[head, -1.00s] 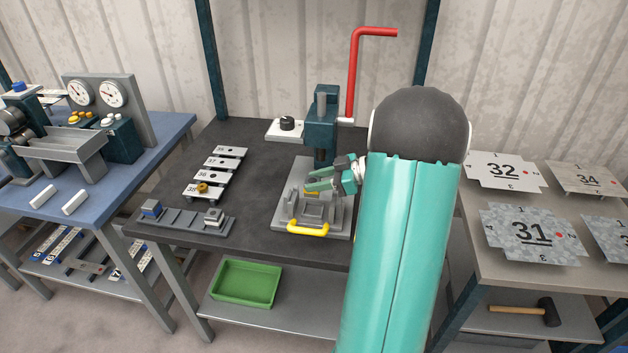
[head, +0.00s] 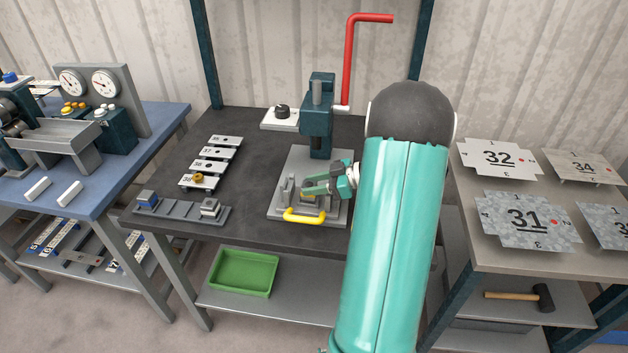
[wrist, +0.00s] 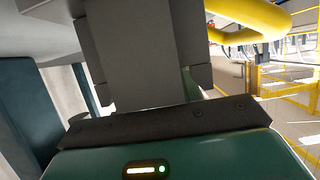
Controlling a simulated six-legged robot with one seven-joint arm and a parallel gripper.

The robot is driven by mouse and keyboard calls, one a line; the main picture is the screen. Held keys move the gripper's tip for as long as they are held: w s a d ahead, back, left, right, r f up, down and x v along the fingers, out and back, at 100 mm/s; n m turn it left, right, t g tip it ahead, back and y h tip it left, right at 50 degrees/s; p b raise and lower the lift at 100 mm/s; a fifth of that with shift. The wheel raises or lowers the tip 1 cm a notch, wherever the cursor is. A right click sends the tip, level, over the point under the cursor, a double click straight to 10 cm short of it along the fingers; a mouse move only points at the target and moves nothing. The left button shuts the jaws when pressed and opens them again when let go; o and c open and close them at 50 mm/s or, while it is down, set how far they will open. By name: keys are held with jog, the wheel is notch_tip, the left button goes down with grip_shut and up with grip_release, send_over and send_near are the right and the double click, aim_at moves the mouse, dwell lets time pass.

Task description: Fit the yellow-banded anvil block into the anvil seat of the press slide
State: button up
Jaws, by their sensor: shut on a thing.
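My gripper (head: 316,189) is over the press slide (head: 282,208) on the dark bench, low among the slide's upright grey parts. Its jaws are shut on the anvil block, which is mostly hidden by the fingers; a little yellow (head: 310,198) shows just below them. The slide's grey plate has a yellow handle (head: 305,216) at its front, which also shows at the upper right of the wrist view (wrist: 262,20). The anvil seat is covered by my fingers, so I cannot tell whether the block touches it. In the wrist view, large grey shapes fill the middle and hide the contact.
The teal press column (head: 318,120) with its red lever (head: 352,60) stands behind the slide. A grey rack (head: 180,209) with a blue-marked block lies left, near numbered strips (head: 210,166). A side table with numbered plates (head: 525,220) is right. The bench between rack and slide is clear.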

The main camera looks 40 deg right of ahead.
jog(key=shift+s+a+f, duration=0.2)
jog(key=shift+f, duration=0.7)
jog(key=o, duration=1.3)
jog(key=shift+s, duration=0.1)
jog(key=w+r+v, duration=0.1)
jog(key=v, duration=1.3)
jog(key=shift+d+r, duration=0.3)
jog(key=shift+s, duration=0.15)
jog(key=shift+r, duration=0.1)
